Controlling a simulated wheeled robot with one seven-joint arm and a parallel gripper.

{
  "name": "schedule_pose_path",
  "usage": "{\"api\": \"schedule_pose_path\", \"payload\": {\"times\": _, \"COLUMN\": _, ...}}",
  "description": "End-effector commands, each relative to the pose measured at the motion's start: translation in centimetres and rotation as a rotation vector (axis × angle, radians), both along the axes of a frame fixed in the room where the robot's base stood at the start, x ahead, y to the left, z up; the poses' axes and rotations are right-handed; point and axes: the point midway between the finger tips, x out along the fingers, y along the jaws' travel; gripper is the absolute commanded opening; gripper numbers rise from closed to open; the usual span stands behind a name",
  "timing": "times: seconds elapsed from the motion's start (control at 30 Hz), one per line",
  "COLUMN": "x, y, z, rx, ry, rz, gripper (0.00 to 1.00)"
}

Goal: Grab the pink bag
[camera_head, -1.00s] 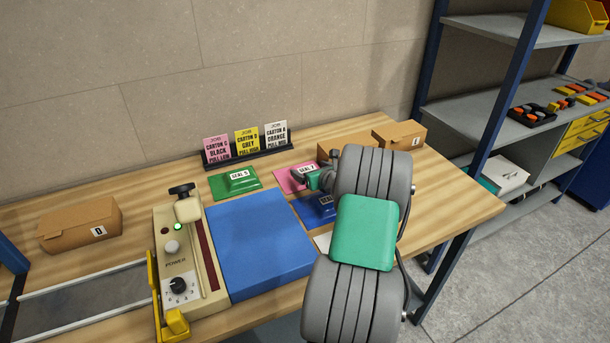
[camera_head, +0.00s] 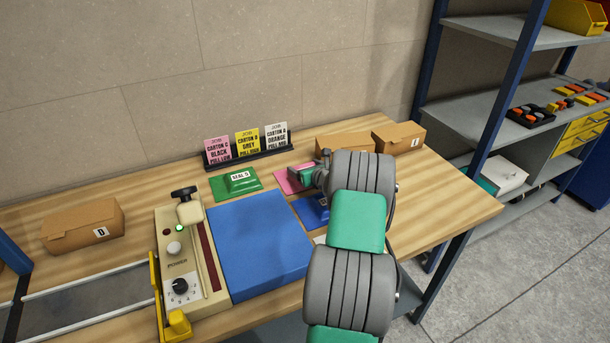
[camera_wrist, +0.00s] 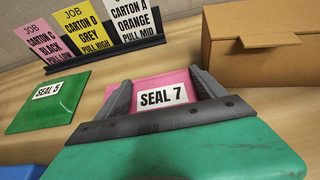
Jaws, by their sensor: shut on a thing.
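The pink bag (camera_head: 287,184) lies on the wooden bench below the job cards. In the wrist view the pink bag (camera_wrist: 168,81) shows between my fingers, with a white label reading SEAL 7. My gripper (camera_head: 306,174) reaches in from the right and is shut on the bag, with one finger on each side of its raised middle. The gripper also shows in the wrist view (camera_wrist: 163,92). In the head view the gripper hides the label and part of the bag.
A green SEAL 5 bag (camera_head: 237,183) lies left of the pink one. A blue bag (camera_head: 312,212) lies in front, partly hidden by my arm. A card rack (camera_head: 250,158) stands behind, and cartons (camera_head: 399,136) stand at the back right. A blue mat (camera_head: 258,250) and a sealing machine (camera_head: 180,262) are left.

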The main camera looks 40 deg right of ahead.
Motion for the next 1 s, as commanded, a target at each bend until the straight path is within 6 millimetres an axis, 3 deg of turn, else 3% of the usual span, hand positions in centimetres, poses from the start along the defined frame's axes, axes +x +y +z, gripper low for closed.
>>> {"api": "schedule_pose_path", "payload": {"times": 0.23, "x": 0.0, "y": 0.0, "z": 0.1, "rx": 0.000, "ry": -0.001, "rz": 0.000, "gripper": 0.34}}
{"api": "schedule_pose_path", "payload": {"times": 0.57, "x": 0.1, "y": 0.0, "z": 0.6, "rx": -0.003, "ry": -0.002, "rz": 0.001, "gripper": 0.34}}
{"api": "schedule_pose_path", "payload": {"times": 0.77, "x": 0.1, "y": 0.0, "z": 3.3, "rx": -0.007, "ry": -0.005, "rz": 0.001, "gripper": 0.34}}
{"api": "schedule_pose_path", "payload": {"times": 1.0, "x": -3.0, "y": 3.3, "z": 8.8, "rx": -0.007, "ry": -0.006, "rz": 0.000, "gripper": 0.34}}
